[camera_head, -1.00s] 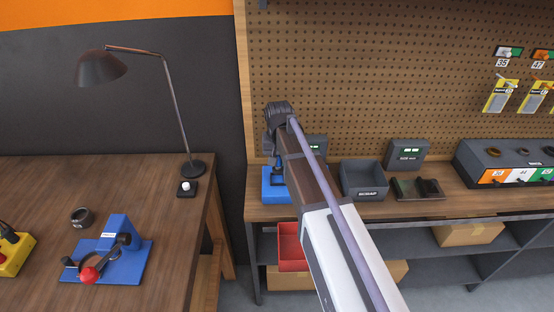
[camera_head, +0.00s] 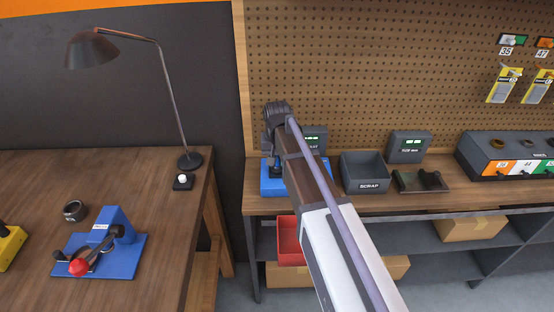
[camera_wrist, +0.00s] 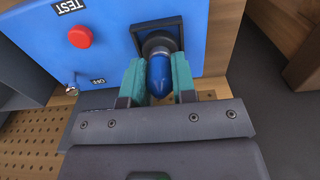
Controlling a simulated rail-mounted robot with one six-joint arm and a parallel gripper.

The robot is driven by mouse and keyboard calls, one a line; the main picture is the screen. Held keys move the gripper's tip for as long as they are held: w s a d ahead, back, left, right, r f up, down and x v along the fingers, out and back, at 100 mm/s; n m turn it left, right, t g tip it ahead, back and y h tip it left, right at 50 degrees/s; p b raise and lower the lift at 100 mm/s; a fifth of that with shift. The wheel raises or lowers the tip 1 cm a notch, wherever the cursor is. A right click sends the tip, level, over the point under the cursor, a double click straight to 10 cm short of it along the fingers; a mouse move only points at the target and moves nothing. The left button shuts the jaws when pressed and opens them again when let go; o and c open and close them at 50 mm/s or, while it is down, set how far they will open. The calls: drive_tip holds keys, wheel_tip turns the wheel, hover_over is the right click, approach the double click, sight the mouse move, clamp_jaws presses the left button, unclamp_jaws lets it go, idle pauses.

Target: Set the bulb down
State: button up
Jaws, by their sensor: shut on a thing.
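The bulb (camera_wrist: 159,78) is blue with a rounded end and shows in the wrist view between the fingers of my gripper (camera_wrist: 158,66). The gripper is shut on it with its two teal fingers. The bulb's far end meets a dark round socket (camera_wrist: 158,43) in a black square plate on a blue tester (camera_wrist: 105,20). I cannot tell how deep it sits. The tester has a red button (camera_wrist: 79,37), a TEST label and a small OFF switch.
A grey SCRAP bin (camera_head: 366,186) and a dark tray (camera_head: 420,182) stand right of the tester. Small display boxes (camera_head: 408,146) are behind. The left bench holds a lamp (camera_head: 93,50) and a blue lever fixture (camera_head: 128,243). A red bin (camera_head: 289,243) sits on the shelf below.

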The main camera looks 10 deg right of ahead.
drive_tip(key=shift+f, duration=0.3)
drive_tip(key=o, duration=1)
drive_tip(key=shift+r, duration=0.15)
